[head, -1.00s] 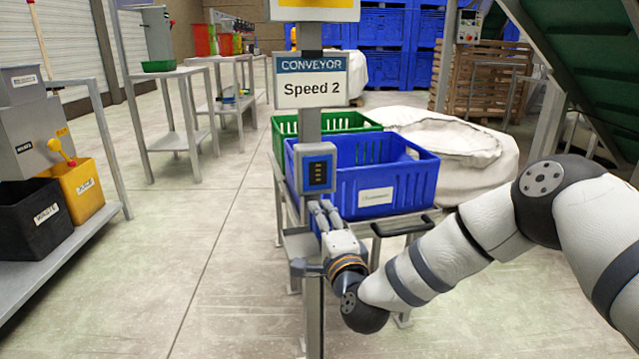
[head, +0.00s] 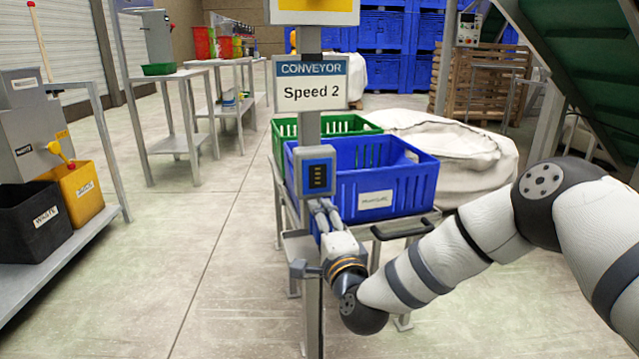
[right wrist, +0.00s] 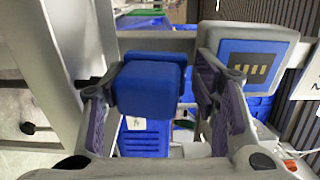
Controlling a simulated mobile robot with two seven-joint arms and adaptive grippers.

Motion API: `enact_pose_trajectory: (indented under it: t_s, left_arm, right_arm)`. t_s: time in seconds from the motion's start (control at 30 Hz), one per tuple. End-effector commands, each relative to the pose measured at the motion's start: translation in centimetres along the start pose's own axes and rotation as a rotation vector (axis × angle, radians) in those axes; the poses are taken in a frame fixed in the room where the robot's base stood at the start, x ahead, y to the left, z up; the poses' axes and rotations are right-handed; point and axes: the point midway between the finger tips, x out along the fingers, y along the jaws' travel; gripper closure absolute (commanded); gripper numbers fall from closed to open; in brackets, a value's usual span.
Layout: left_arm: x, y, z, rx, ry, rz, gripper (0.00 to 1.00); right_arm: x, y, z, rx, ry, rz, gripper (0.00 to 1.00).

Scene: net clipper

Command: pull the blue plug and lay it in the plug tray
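The blue plug (right wrist: 150,90) is a rounded block at the middle of the right wrist view, on the post below the switch box. In the head view my right gripper (head: 324,212) hides most of it. The right wrist view shows the fingers of my right gripper (right wrist: 160,85) on both sides of the plug. The left finger is close against it; a narrow gap shows at the right finger, so the gripper looks part open. A small grey tray-like ledge (head: 298,246) sits low on the post; I cannot tell whether it is the plug tray. My left gripper is out of view.
The switch box (head: 315,172) sits on the post just above my right gripper, under the "Speed 2" sign (head: 311,94). A blue crate (head: 405,185) and a green crate (head: 350,122) stand behind. A cart handle (head: 400,229) lies close right.

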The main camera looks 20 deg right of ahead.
Motion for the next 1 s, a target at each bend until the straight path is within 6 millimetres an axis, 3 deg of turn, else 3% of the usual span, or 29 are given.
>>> enact_pose_trajectory:
  t_s: [0.03, 0.37, 0.7, 1.0]
  left_arm:
    - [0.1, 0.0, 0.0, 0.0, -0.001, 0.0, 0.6]
    - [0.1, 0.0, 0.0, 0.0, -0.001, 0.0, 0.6]
    - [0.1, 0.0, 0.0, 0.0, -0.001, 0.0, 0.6]
    - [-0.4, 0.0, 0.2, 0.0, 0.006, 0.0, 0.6]
  right_arm:
    - [-0.4, 1.2, 0.0, -0.003, -0.004, 0.027, 0.31]
    - [-1.2, 1.4, 0.1, -0.003, -0.006, 0.033, 0.31]
    - [-9.6, 0.6, 0.0, -0.002, -0.002, 0.018, 0.31]
    - [-13.2, -0.1, 0.0, -0.003, -0.002, 0.005, 0.31]
